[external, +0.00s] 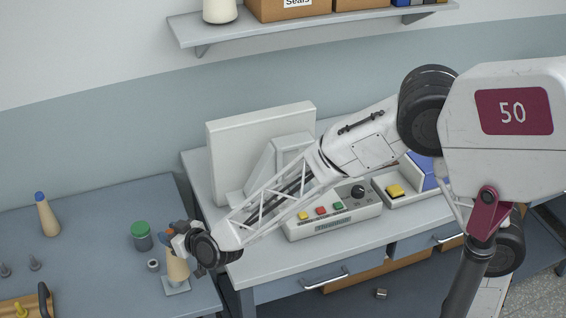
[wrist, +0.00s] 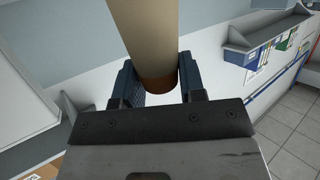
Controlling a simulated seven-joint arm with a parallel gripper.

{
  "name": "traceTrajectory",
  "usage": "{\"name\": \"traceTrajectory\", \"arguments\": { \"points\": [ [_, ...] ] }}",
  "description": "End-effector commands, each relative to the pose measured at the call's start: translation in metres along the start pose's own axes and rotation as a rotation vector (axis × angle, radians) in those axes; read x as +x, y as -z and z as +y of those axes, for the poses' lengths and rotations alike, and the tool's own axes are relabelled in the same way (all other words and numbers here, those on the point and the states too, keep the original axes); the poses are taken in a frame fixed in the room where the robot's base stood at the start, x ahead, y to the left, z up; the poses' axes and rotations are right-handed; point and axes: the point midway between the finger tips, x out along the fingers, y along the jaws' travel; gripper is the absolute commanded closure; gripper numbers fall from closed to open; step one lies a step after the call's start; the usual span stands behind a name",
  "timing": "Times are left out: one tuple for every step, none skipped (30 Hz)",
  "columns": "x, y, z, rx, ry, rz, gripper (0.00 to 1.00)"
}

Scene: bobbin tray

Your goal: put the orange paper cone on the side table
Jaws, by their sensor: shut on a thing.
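The orange paper cone (external: 178,268) is beige with an orange tip, and it is upright over the blue-grey table (external: 95,270) at the left. My gripper (external: 179,238) is shut on it near its tip. In the wrist view the cone (wrist: 147,35) is between the two dark blue fingers of my gripper (wrist: 160,82), its brownish-orange end nearest the palm. A small pale square base (external: 176,287) shows under the cone in the external view. I cannot tell whether the cone touches it. The pictures do not mark which surface is the side table.
A blue-tipped cone (external: 48,218), a green-lidded jar (external: 142,238) and a small ring (external: 153,265) stand on the left table. A wooden tray (external: 22,306) is at its front left. A higher bench (external: 262,268) with a button panel (external: 334,216) lies under my arm.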

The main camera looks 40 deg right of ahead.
Motion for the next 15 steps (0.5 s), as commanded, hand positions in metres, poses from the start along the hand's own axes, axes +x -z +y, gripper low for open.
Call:
{"name": "traceTrajectory", "arguments": {
  "points": [
    [-0.004,-0.006,-0.012,-0.004,0.011,-0.001,0.97],
    [-0.006,-0.009,-0.017,-0.005,0.014,0.000,0.97],
    [-0.008,-0.012,-0.024,-0.007,0.020,0.000,0.97],
    [-0.010,-0.014,-0.029,-0.008,0.024,0.000,0.97],
    [-0.012,-0.016,-0.034,-0.009,0.027,0.001,0.97],
    [-0.014,-0.019,-0.039,-0.010,0.030,0.001,0.97],
    [-0.016,-0.021,-0.043,-0.010,0.033,0.002,0.97],
    [-0.017,-0.023,-0.047,-0.011,0.035,0.002,0.97],
    [-0.019,-0.025,-0.051,-0.011,0.038,0.002,0.97],
    [-0.020,-0.027,-0.053,-0.012,0.040,0.001,0.97],
    [-0.021,-0.028,-0.056,-0.012,0.041,0.001,0.97],
    [-0.022,-0.029,-0.058,-0.013,0.043,0.001,0.97],
    [-0.023,-0.030,-0.060,-0.013,0.044,0.001,0.97],
    [-0.024,-0.031,-0.062,-0.013,0.045,0.001,0.97],
    [-0.025,-0.032,-0.063,-0.013,0.046,0.002,0.97]
  ]
}}
